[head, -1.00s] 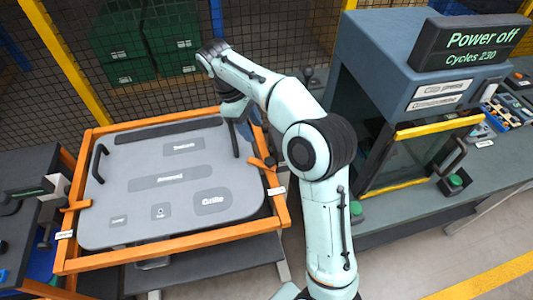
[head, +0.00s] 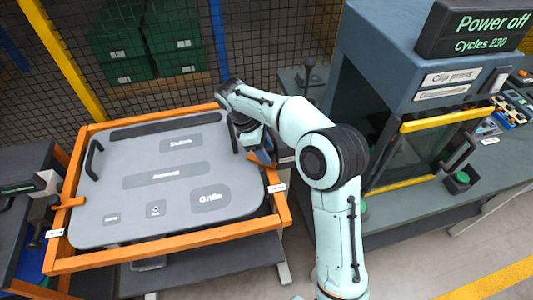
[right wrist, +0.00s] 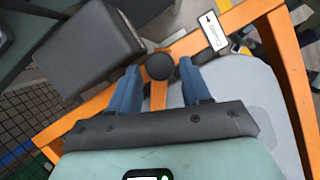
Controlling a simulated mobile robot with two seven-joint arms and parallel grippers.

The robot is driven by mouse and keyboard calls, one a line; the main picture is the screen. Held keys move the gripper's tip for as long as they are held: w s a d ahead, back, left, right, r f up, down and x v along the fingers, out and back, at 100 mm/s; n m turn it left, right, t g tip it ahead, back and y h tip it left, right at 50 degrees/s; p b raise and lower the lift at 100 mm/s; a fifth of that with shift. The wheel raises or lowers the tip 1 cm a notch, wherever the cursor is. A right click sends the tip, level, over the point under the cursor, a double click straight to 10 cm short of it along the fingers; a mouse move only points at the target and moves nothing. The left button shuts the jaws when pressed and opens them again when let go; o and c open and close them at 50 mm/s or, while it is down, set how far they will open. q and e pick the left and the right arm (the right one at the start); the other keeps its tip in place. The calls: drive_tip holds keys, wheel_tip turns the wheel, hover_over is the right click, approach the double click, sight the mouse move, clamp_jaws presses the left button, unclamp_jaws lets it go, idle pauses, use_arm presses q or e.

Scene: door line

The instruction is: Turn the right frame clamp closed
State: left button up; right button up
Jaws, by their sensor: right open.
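The right frame clamp shows in the right wrist view as an orange lever (right wrist: 158,96) with a round black knob (right wrist: 160,65). My right gripper (right wrist: 159,76) is open, with one blue finger on either side of the lever and knob. Whether a finger touches the clamp I cannot tell. In the head view my right gripper (head: 263,152) is at the right rail of the orange frame (head: 281,208) and mostly hides this clamp. The grey door panel (head: 150,205) lies inside the frame. My left gripper is not in view.
The left frame clamp (head: 70,202) is on the left rail. A black handle (head: 93,158) stands on the panel. A clip press (head: 400,75) with a yellow-edged guard is to the right. Mesh fencing and green crates (head: 120,45) are behind.

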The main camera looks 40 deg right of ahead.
drive_tip(key=shift+s+d+f, duration=0.1)
drive_tip(key=shift+d+f, duration=0.05)
drive_tip(key=shift+f, duration=0.2)
clamp_jaws()
drive_tip(key=shift+n, duration=0.3)
drive_tip(key=n+h, duration=0.1)
drive_tip(key=n, duration=0.1)
drive_tip(key=shift+s+n+t, duration=0.15)
drive_tip(key=shift+n+t, duration=0.15)
drive_tip(key=shift+t, duration=0.1)
drive_tip(key=shift+s+a+n+t+h+p, duration=0.1)
drive_tip(key=shift+n+t+h+p, duration=0.2)
drive_tip(key=shift+n, duration=0.75)
drive_tip(key=shift+s+a+n+t+p, duration=0.1)
drive_tip(key=shift+n+t, duration=0.3)
drive_tip(key=shift+n, duration=0.65)
